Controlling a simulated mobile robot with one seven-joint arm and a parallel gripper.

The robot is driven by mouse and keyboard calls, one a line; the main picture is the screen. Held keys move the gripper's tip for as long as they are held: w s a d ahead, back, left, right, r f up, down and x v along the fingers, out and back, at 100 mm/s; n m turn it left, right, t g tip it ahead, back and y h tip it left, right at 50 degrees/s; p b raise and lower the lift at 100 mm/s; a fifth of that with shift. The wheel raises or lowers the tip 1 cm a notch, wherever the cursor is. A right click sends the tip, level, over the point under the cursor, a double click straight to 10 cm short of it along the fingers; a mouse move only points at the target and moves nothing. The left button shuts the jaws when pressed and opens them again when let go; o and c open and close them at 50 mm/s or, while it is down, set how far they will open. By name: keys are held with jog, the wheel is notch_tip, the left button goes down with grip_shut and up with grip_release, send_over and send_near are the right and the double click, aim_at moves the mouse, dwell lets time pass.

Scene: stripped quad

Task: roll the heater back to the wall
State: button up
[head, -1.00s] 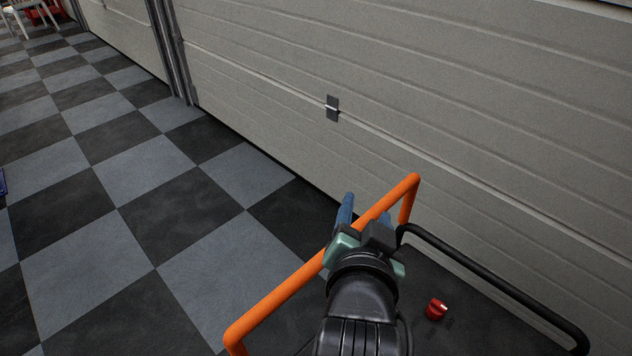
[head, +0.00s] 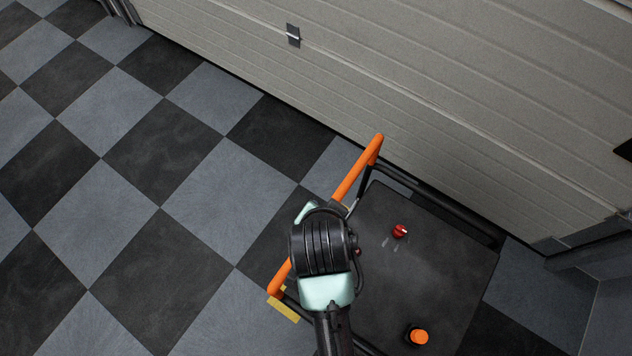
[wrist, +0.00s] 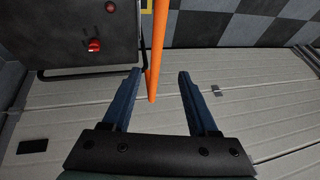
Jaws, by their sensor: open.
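The heater is a dark, flat-topped unit (head: 425,265) with a red knob (head: 400,231), an orange button (head: 419,337) and black side rails. It stands close beside the ribbed wall panel (head: 440,130); I cannot tell whether it touches. Its orange handle bar (head: 358,172) crosses its left end. My wrist is over the middle of the handle in the head view and hides the fingers there. In the wrist view, my gripper (wrist: 159,72) is open, with the orange handle (wrist: 158,45) showing between its blue fingers. Contact with either finger is not visible.
A yellow strip (head: 283,305) shows near the handle's near end. The checkered floor (head: 130,190) left of the heater is clear. A small dark plate (head: 293,35) is on the wall panel, and a grey post or corner (head: 590,250) stands beyond the heater at right.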

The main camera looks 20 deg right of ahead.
jog(key=x, duration=0.8)
jog(key=b+x, duration=0.1)
jog(key=x, duration=0.3)
jog(key=shift+s+f, duration=0.3)
grip_shut()
dwell(1.2)
